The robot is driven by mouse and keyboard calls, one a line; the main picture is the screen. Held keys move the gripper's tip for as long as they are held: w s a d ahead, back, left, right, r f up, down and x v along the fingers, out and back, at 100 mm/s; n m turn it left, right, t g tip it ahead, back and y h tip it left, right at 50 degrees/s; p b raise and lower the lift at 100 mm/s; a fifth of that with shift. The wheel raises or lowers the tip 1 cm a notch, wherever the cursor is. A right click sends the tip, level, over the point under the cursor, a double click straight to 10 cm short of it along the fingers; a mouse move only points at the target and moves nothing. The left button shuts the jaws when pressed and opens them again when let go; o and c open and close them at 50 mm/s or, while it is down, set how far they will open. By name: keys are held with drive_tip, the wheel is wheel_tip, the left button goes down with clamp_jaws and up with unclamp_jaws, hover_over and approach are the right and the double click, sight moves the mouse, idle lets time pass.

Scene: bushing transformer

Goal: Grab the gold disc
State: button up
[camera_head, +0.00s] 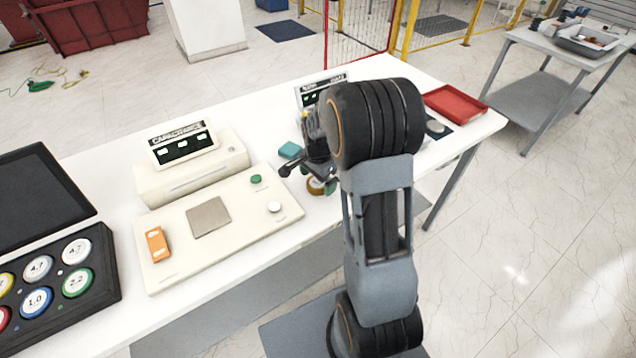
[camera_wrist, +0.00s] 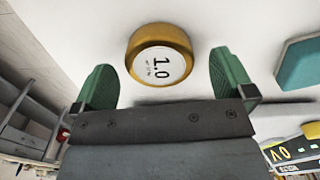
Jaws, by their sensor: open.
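The gold disc (camera_wrist: 160,54) shows in the wrist view at the top middle, with a white face marked 1.0. It lies on the white table between and a little beyond my two green fingertips. My gripper (camera_wrist: 163,80) is open and empty, and I see no contact with the disc. In the head view my gripper (camera_head: 318,172) is low over the table's front edge, partly hidden by my arm. A small part of the gold disc (camera_head: 316,187) shows beneath it.
A teal block (camera_head: 290,150) lies left of my gripper; it also shows in the wrist view (camera_wrist: 299,62). A cream panel (camera_head: 170,245) with buttons lies further left. A black case (camera_head: 62,285) holds several coloured discs. A red tray (camera_head: 455,103) is at the table's right end.

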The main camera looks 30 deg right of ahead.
drive_tip(key=shift+f, duration=0.7)
drive_tip(key=c, duration=1.2)
drive_tip(key=shift+o, duration=0.2)
drive_tip(key=shift+r, duration=0.1)
